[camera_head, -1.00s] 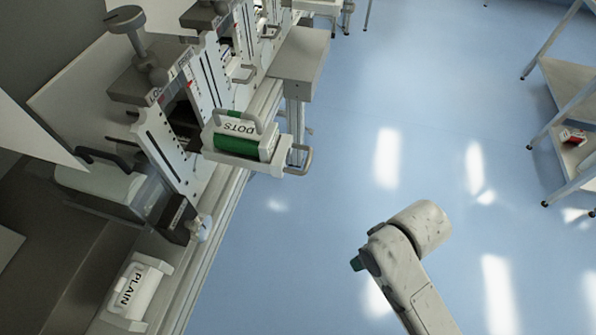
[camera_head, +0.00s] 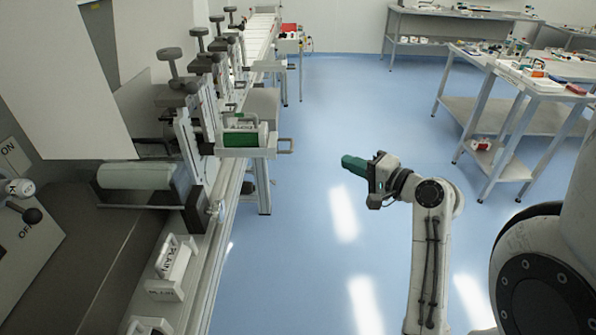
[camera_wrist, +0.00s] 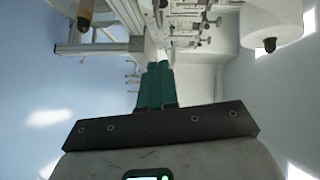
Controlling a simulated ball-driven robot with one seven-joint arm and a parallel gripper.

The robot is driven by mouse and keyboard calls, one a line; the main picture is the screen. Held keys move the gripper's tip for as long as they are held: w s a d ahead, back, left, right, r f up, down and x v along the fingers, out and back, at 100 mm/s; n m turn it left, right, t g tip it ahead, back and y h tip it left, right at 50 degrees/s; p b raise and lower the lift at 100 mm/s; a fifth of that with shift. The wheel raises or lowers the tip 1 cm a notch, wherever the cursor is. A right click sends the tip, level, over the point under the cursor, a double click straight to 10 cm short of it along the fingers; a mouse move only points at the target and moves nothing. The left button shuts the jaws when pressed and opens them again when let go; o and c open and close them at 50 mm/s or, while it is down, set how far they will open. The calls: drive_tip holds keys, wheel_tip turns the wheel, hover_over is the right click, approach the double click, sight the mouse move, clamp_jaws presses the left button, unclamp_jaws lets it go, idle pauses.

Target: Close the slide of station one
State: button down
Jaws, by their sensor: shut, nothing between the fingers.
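The nearest station's slide (camera_head: 253,152) is pulled out over the aisle. It is a pale tray with a metal handle (camera_head: 285,146) at its aisle end, and it holds a cassette with a green roll (camera_head: 241,139). In the head view a moment ago, the cassette's label read DOTS. My gripper (camera_head: 353,165) hangs over the open floor to the right of the slide, pointing left, apart from it. Its green fingers are together and empty, and they also show in the wrist view (camera_wrist: 156,85).
A cassette labelled PLAIN (camera_head: 173,268) lies on the machine's near ledge. More stations with dark knobs (camera_head: 217,47) run back along the line. A grey bench (camera_head: 515,120) with items stands at the right. Blue floor between is clear.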

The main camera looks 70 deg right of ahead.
drive_tip(key=w+a+p+x, duration=0.1)
drive_tip(key=a+p+x, duration=0.1)
drive_tip(key=x, duration=1)
drive_tip(key=shift+w+a+f+p, duration=0.25)
drive_tip(key=shift+w+p, duration=0.15)
drive_tip(key=shift+p, duration=0.3)
